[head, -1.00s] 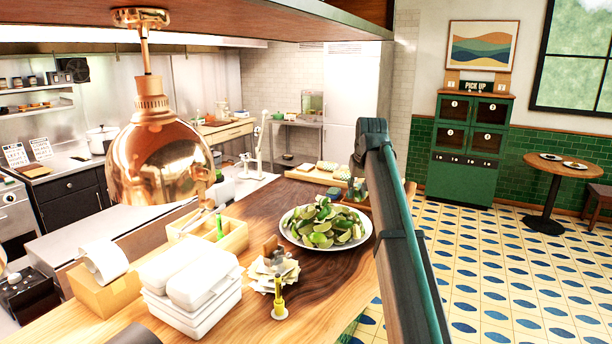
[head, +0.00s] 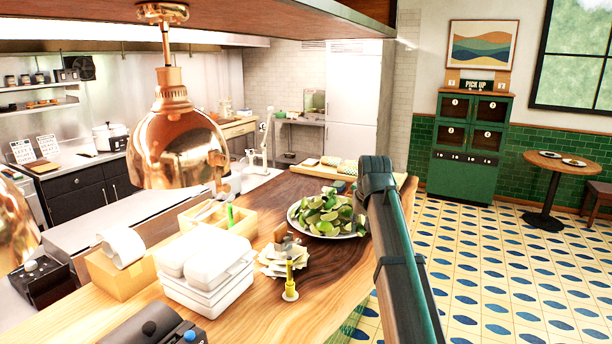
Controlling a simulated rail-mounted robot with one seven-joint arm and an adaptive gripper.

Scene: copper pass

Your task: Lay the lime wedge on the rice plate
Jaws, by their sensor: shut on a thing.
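A round plate heaped with many lime wedges (head: 322,214) stands on the wooden counter, left of my arm. No single lime wedge can be made out apart from this heap. I cannot make out a rice plate for certain. A wooden tray (head: 312,171) with pale yellow items lies at the counter's far end.
Stacked white boxes (head: 208,275), a wooden divided box (head: 240,232), papers (head: 285,262) and a small yellow stand (head: 290,280) crowd the near counter. A copper lamp (head: 178,140) hangs above. The round table (head: 560,163) with two dark plates stands far right. Counter wood right of the papers is clear.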

